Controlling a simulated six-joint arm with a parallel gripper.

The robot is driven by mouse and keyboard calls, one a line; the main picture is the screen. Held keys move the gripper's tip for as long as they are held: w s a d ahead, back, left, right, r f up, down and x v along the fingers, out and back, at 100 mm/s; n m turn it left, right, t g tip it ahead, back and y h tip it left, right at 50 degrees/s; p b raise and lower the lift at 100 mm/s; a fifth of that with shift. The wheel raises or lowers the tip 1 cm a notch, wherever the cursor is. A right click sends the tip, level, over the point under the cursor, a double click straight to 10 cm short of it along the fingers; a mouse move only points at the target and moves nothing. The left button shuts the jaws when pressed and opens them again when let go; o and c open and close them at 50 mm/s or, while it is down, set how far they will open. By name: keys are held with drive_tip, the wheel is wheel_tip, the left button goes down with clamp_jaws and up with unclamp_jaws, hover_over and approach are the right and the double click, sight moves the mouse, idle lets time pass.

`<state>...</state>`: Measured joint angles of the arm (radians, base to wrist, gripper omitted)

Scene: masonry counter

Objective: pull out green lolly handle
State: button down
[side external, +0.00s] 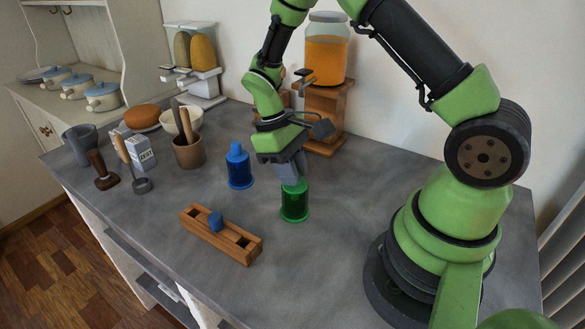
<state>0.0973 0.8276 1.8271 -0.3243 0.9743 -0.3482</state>
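The green lolly mould (295,205) stands upright on the grey counter. My gripper (291,179) points down right over its top, with the fingers at the green handle. The fingers hide most of the handle, and I cannot tell whether they are shut on it. The green mould appears to rest on the counter. A blue lolly mould (239,171) with its blue handle stands upright to the left, apart from my gripper.
A wooden block with square holes (231,240) lies in front, with a blue piece (216,221) in its middle. A wooden stand (325,112) bearing an orange-filled jar (325,55) is behind my gripper. A utensil pot (188,153) stands left. Counter right of the block is clear.

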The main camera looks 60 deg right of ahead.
drive_tip(key=shift+r, duration=1)
idle(0.6)
drive_tip(key=shift+r, duration=1.4)
